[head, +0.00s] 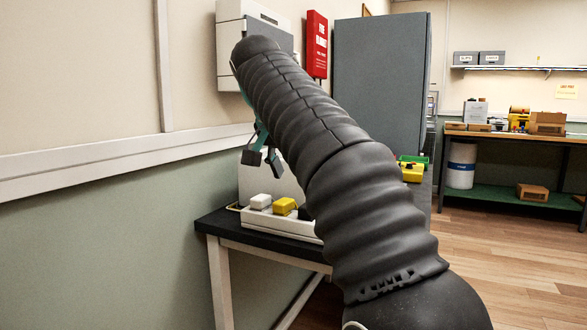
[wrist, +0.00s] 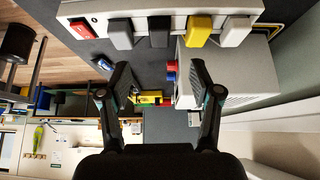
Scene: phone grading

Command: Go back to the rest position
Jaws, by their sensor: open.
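My gripper (head: 262,158) hangs above the left end of a black-topped table (head: 213,222), near the wall, with its fingers pointing down. In the wrist view my gripper (wrist: 162,74) has its two fingers wide apart, with nothing held between them. My dark ribbed arm crosses the head view and hides part of the table. The white base (head: 285,225) below carries a white block (head: 261,201) and a yellow block (head: 284,206). In the wrist view this base (wrist: 85,9) also shows a grey and a black block. The fingers appear apart from all of them.
A pale box (head: 256,180) stands behind the base, close to the gripper. A white wall cabinet (head: 230,50) and a red wall box (head: 316,45) are above. A grey panel (head: 378,85) stands behind. A yellow item (head: 412,172) lies right of my arm. Floor is clear at right.

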